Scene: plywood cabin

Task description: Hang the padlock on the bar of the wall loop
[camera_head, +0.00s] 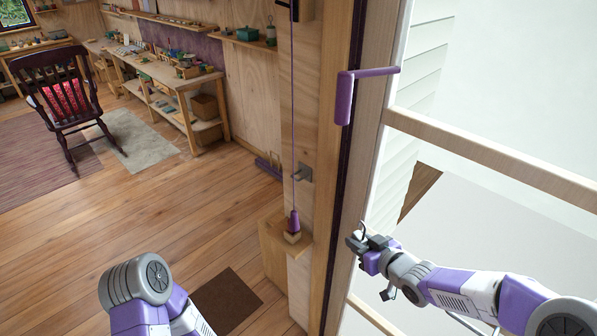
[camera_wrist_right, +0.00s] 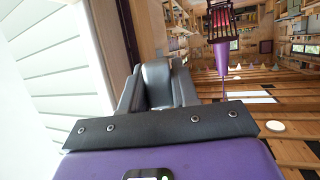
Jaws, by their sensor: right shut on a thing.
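My right gripper (camera_head: 366,244) is in front of the glazed door, right of the wooden post, shut on the padlock. Only a thin curved piece like its shackle (camera_head: 362,227) stands up clearly above the fingers; the body is small and mostly hidden. In the right wrist view a dark grey rounded piece, likely the padlock (camera_wrist_right: 157,75), sits between the fingers. The wall loop (camera_head: 304,173) is a grey plate with a short bar on the post, up and left of my gripper and apart from it. My left arm shows at the bottom, but its gripper is out of view.
A cord with a purple pull (camera_head: 293,222) hangs beside the loop, above a wooden box (camera_head: 274,249). A purple door handle (camera_head: 345,98) sticks out above my right gripper. The door's frame and bars are close by. Open floor (camera_head: 190,215) lies left, with a workbench behind.

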